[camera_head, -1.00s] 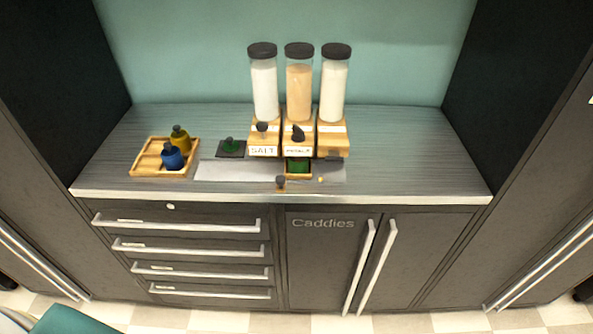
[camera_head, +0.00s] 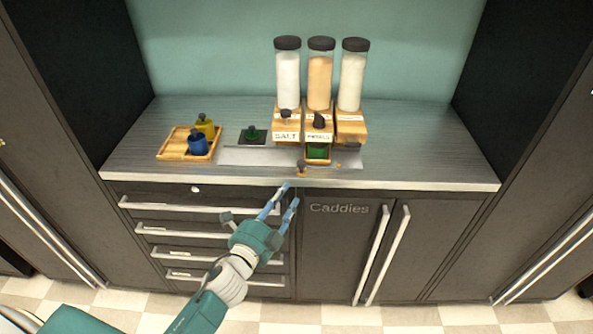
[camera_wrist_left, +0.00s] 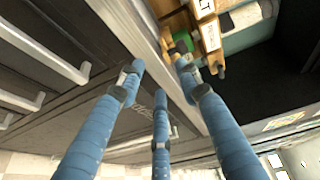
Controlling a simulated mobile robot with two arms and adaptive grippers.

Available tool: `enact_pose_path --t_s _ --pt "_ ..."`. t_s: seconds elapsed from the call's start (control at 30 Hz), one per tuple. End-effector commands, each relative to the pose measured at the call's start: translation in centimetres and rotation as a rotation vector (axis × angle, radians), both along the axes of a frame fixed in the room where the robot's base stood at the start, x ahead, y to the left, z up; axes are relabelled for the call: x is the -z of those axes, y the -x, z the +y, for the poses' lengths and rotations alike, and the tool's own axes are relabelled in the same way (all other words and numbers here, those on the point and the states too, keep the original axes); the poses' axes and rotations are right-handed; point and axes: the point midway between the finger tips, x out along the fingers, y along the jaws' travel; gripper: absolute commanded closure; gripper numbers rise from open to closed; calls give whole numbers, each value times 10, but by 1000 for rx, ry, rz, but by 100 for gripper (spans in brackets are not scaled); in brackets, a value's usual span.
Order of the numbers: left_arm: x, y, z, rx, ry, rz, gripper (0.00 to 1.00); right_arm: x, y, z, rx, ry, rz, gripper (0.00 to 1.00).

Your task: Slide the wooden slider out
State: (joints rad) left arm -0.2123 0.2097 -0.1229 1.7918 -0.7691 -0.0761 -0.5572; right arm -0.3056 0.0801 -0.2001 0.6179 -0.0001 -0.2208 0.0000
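Three wooden dispensers with clear jars stand at the back of the counter. The middle one (camera_head: 319,122), labelled like "PETALS", has a small wooden frame (camera_head: 318,162) holding a green piece (camera_head: 318,151) beneath it. I cannot tell for sure which wooden part is the slider. My left gripper (camera_head: 282,199) is in front of the counter's front edge, below and left of that frame. Its blue fingers are spread and empty. The left wrist view shows the fingers apart (camera_wrist_left: 158,80), with the green piece (camera_wrist_left: 183,42) beyond the fingertips. My right gripper is not in view.
The counter's light front edge (camera_head: 400,184) lies between the gripper and the dispensers. A small knob-like piece (camera_head: 301,167) sits beside the frame. A wooden tray (camera_head: 172,148) with a blue bottle (camera_head: 197,144) and a yellow bottle (camera_head: 206,127) is at left. Drawer handles (camera_head: 165,206) stick out below.

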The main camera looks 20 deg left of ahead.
Motion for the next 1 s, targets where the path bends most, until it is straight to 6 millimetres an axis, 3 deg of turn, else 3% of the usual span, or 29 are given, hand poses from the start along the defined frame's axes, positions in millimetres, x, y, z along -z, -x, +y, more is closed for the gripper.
enact_pose_path --t_s 0.07,0.17,0.7,1.0 --pt "-24 -2 -2 10 -42 -49 65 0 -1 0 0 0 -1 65" --pt "-36 -6 -4 13 -62 -72 65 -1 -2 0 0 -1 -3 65" --pt "-36 -94 -14 12 -57 -72 65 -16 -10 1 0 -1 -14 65" --pt "-35 -110 -16 13 -58 -70 65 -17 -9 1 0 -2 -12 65"
